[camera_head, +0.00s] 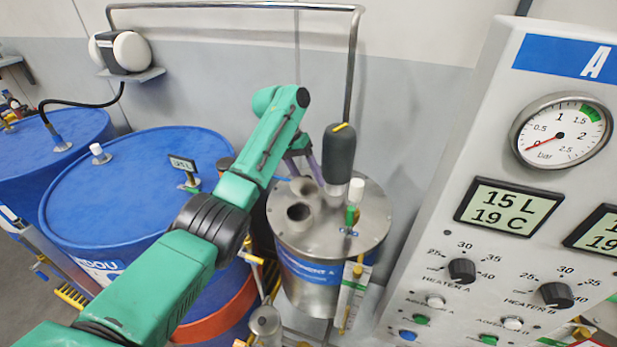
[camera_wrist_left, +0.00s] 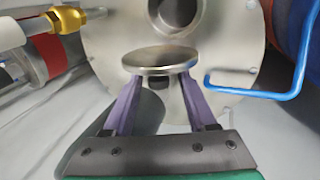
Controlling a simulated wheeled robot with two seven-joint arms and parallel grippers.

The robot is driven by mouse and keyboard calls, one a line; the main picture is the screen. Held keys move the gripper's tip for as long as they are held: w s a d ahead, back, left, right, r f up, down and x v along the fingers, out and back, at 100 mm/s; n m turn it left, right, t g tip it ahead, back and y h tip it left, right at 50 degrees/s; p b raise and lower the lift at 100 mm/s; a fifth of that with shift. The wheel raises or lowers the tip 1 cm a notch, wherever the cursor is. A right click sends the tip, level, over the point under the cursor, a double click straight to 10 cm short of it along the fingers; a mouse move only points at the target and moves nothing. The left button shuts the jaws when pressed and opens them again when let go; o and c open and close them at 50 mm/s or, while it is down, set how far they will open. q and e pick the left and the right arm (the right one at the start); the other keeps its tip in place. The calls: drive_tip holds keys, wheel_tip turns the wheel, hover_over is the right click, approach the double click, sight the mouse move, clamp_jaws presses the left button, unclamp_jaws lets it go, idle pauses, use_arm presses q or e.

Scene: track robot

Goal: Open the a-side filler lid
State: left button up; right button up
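The steel A-side tank (camera_head: 375,225) stands in the middle of the head view, with a blue label band. On its top is an open round filler neck (camera_head: 299,212); its dark bore also shows at the top of the left wrist view (camera_wrist_left: 175,10). My right gripper is not in view.
A black-capped vertical fitting (camera_head: 339,150) rises close to the right of my left gripper. A blue bent handle (camera_wrist_left: 265,92) borders the tank top. Blue drums (camera_head: 130,190) stand left, and the control panel (camera_head: 500,140) stands right.

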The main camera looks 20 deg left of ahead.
use_arm(q)
drive_tip(key=p+v, duration=0.1)
drive_tip(key=v, duration=1.3)
drive_tip(key=shift+r+p, duration=0.3)
drive_tip(key=shift+p, duration=0.05)
drive_tip(key=shift+f, duration=0.1)
